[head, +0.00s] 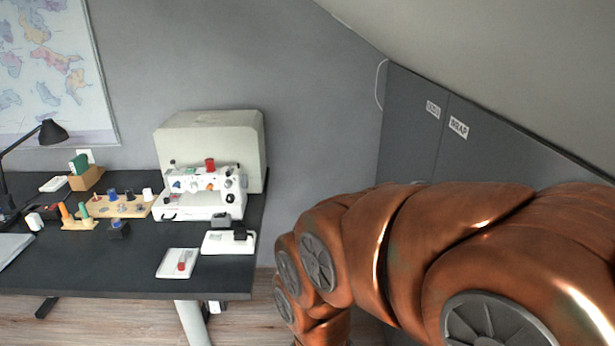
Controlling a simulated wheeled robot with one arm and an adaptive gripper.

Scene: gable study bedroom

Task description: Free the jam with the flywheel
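A white machine (190,212) stands on the dark desk (110,270) near its right end. It looks like a small sewing machine or overlocker. It has a red part on top and several dark knobs. A dark round knob (229,183) sits at its right side; I cannot tell for sure whether this is the flywheel. Any jam is too small to make out. My copper-coloured arm fills the lower right of the head view, to the right of the desk. My gripper is out of view.
A pale cover (250,135) stands behind the machine. Thread spools on a wooden rack (98,209) and a black lamp (52,132) are left. Grey cupboards (410,150) stand right.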

